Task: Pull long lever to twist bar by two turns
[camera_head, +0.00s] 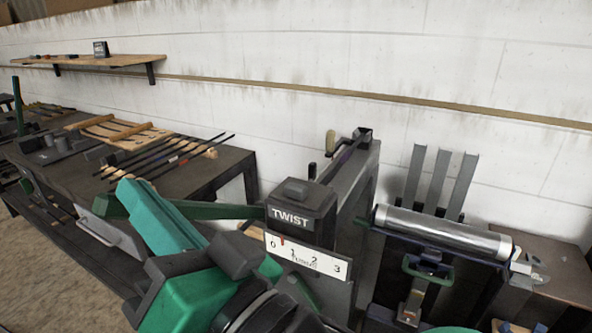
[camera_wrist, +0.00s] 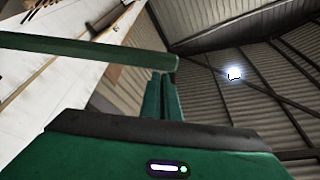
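The twist machine (camera_head: 300,205) carries a TWIST label and a white scale (camera_head: 308,256) marked 0 to 3. Its red pointer (camera_head: 283,240) stands between 0 and 1. The long green lever (camera_head: 222,211) runs left from the machine, passing behind my green gripper (camera_head: 150,212) in the head view. In the wrist view the lever (camera_wrist: 90,52) crosses in front of my fingertips, its free end just right of them. The fingers (camera_wrist: 163,98) lie side by side with only a thin seam between them. They appear shut and at the lever, not around it; contact is unclear.
A dark workbench (camera_head: 60,170) with several rods (camera_head: 165,157) stands at the left. A bench with a metal roller (camera_head: 445,232) stands right of the machine. A wall shelf (camera_head: 95,61) hangs at the back left. Bare floor (camera_head: 35,245) shows at the lower left.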

